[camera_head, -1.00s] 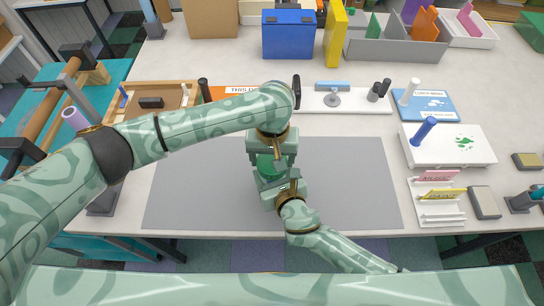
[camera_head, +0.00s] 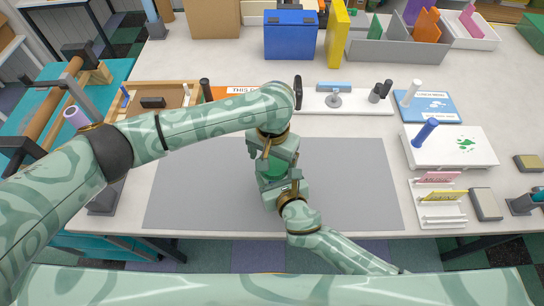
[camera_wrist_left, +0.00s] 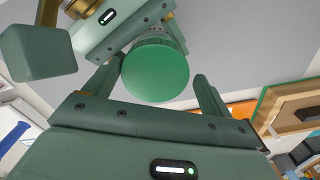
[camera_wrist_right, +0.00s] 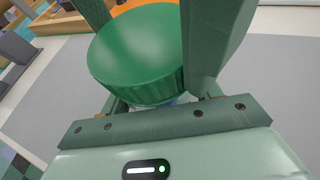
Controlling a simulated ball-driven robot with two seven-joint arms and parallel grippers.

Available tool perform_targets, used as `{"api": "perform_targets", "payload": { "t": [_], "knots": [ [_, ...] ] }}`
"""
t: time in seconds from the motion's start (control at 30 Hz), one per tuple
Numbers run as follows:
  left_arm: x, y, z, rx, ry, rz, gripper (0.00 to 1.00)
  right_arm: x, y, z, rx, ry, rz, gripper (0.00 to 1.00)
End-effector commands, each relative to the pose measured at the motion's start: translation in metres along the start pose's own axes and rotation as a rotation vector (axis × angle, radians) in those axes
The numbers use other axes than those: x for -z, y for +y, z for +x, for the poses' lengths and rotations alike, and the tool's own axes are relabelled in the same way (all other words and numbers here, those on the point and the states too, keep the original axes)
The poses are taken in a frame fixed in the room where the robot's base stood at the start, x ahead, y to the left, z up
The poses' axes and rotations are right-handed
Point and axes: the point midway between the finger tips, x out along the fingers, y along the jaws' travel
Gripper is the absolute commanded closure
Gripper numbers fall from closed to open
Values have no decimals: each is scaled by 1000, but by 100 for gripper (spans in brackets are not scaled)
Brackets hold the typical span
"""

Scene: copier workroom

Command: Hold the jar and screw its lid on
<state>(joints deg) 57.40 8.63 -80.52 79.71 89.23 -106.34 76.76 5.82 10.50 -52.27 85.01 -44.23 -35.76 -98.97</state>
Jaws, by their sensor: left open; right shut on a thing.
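The green ribbed lid (camera_wrist_left: 155,70) sits on top of the jar, and it shows large in the right wrist view (camera_wrist_right: 138,52). Only a small bluish bit of the jar (camera_wrist_right: 182,99) shows under the lid; whether the thread is tight I cannot tell. My right gripper (camera_head: 284,187) is shut on the jar below the lid, on the grey mat. My left gripper (camera_head: 272,155) is open above the lid. In the left wrist view its fingers (camera_wrist_left: 157,85) stand apart on either side of the lid, with a gap at the right.
The grey mat (camera_head: 190,190) is clear around the grippers. A wooden tray (camera_head: 175,92) lies behind at the left and a white fixture board (camera_head: 345,103) behind. A white box with a blue handle (camera_head: 450,150) and a label rack (camera_head: 437,213) stand at the right.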

Motion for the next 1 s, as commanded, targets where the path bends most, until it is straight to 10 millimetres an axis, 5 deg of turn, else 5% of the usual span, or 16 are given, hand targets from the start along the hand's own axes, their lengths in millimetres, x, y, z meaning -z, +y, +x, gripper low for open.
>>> {"api": "perform_targets", "payload": {
  "t": [0.27, 0.63, 1.0],
  "knots": [
    [-1, 8, -3, -20, 0, 6, 7, -3, 4, 0, -8, -6, 3, 100],
    [0, 5, -44, -14, 1, 5, 7, -2, 2, 0, -5, -3, 2, 100],
    [1, 2, -48, -7, 4, 2, 5, -2, 2, 0, -4, -3, 2, 100]
  ]
}}
